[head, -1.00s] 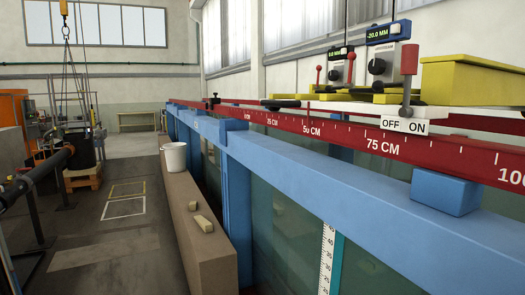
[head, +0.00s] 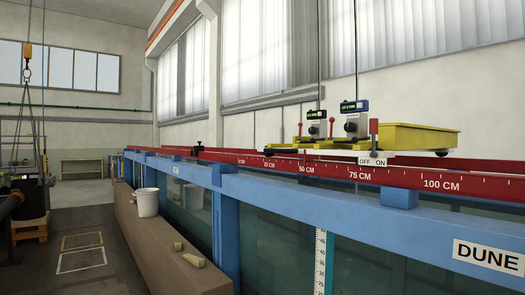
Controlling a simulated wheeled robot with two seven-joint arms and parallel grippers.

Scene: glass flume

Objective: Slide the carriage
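The yellow carriage (head: 412,137) sits on the red scale rail (head: 325,168) along the top of the blue flume frame. It carries two gauges (head: 354,121) with small digital displays, red-knobbed levers and an OFF/ON plate (head: 372,161). Its body spans roughly the 25 cm to 100 cm marks in this slanted view. A red-topped lever (head: 374,137) stands upright above the plate, close to its ON end. Neither of my grippers shows in the head view.
A beige ledge (head: 165,245) runs along the flume's near side, with a white bucket (head: 147,203) and small blocks (head: 194,260) on it. A hoist load (head: 30,200) hangs at the far left. The floor aisle between them is clear. A DUNE sign (head: 489,256) is on the frame.

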